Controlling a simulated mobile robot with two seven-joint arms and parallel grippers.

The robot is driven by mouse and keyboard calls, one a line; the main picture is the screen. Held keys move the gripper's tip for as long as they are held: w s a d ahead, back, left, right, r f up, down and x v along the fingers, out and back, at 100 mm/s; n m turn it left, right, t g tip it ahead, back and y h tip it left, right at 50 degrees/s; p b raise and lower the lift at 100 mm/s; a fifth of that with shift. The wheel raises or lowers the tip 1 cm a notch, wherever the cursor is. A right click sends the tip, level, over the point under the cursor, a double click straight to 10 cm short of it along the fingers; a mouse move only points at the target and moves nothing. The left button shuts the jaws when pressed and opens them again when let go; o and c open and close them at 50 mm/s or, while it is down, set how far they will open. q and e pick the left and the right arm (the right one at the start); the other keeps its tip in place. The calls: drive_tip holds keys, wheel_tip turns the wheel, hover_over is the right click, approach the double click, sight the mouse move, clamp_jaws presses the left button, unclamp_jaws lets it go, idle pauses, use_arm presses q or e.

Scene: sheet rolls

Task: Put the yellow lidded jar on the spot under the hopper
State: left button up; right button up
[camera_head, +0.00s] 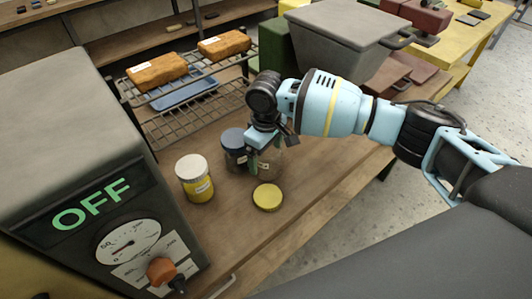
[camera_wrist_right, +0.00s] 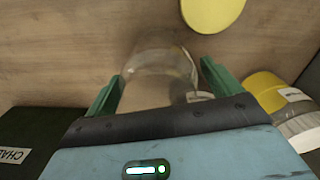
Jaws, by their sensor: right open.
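A jar with yellow sides and a pale lid (camera_head: 195,178) stands upright on the wooden table; its yellow side (camera_wrist_right: 266,92) shows at the right of the wrist view. A flat yellow disc (camera_head: 267,197), like a loose lid, lies nearby, also at the top of the wrist view (camera_wrist_right: 212,12). My right gripper (camera_head: 262,160) is open, pointing down, its fingers on either side of a clear glass jar (camera_wrist_right: 160,65). I cannot tell whether they touch it. A grey tapered hopper (camera_head: 335,55) stands behind my arm. The spot under it is hidden. My left gripper is out of view.
A dark-blue-lidded jar (camera_head: 234,148) stands between the yellow jar and my gripper. A wire rack (camera_head: 190,115) with loaves and a blue tray is behind. A grey machine reading OFF (camera_head: 75,150) blocks the left. Bare table lies at the front right.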

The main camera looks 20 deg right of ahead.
wheel_tip(320, 180, up, 12)
drive_tip(key=shift+f+p, duration=0.1)
drive_tip(key=shift+p, duration=0.45)
drive_tip(key=shift+o, duration=0.3)
